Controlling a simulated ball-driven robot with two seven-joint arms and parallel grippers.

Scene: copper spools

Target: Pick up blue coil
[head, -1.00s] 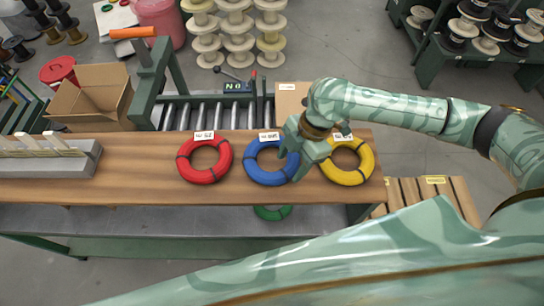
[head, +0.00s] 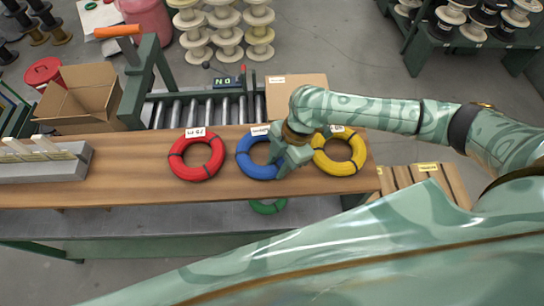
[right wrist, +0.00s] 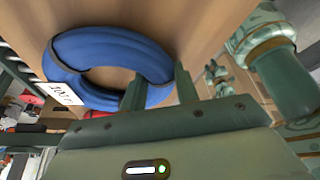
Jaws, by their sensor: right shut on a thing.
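The blue coil (head: 246,160) lies on the wooden bench top between a red coil (head: 180,160) and a yellow coil (head: 350,165). My right gripper (head: 280,168) is over the right side of the blue coil and is shut on its ring. In the right wrist view the blue coil (right wrist: 80,52) is a thick blue ring with dark bands and a white label. One finger is inside its hole and the other is outside it, with the ring between them. I cannot tell whether the coil touches the bench. My left gripper is not in view.
A grey block with pale upright pieces (head: 45,165) stands at the bench's left end. A roller conveyor (head: 190,112) and an open cardboard box (head: 80,98) are behind the bench. A green coil (head: 268,206) lies below the bench top. The bench between block and red coil is clear.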

